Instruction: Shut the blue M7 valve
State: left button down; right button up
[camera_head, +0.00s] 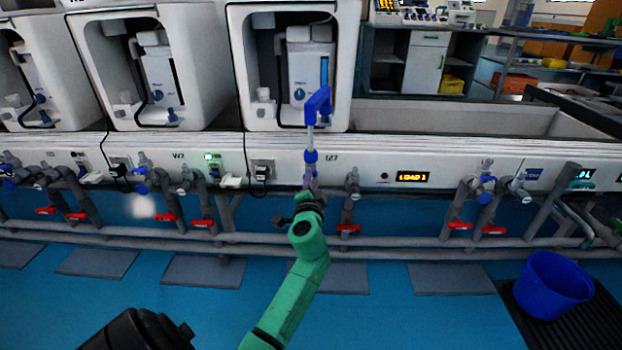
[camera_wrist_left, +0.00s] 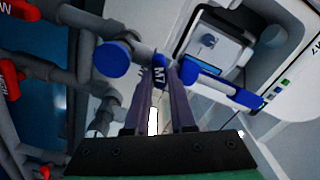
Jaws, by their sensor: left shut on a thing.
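The blue M7 valve handle (camera_wrist_left: 159,74), with white M7 lettering, sits between the fingertips of my left gripper (camera_wrist_left: 160,68) in the left wrist view. The gripper is shut on the handle. In the head view my left gripper (camera_head: 311,182) reaches up from the green arm to the pipework below the M7 label (camera_head: 331,157) on the white panel. The fingers and wrist hide part of the valve body there. My right gripper is not in view.
Red valve handles (camera_head: 348,228) hang on pipes beside my arm. A blue round knob (camera_wrist_left: 112,59) is close left of the fingers. A blue bucket (camera_head: 552,285) stands at right.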

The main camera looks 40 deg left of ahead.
pick_arm(q)
jog(key=shift+m, duration=1)
jog(key=shift+f+m+p, duration=0.1)
jog(key=shift+m+p, duration=0.65)
jog(key=shift+m, duration=1.15)
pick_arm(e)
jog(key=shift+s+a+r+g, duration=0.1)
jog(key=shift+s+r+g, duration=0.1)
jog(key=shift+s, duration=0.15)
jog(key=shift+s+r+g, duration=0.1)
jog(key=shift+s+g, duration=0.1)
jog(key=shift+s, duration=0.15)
pick_arm(q)
jog(key=c, duration=0.8)
grip_release()
jog(key=shift+o, duration=0.2)
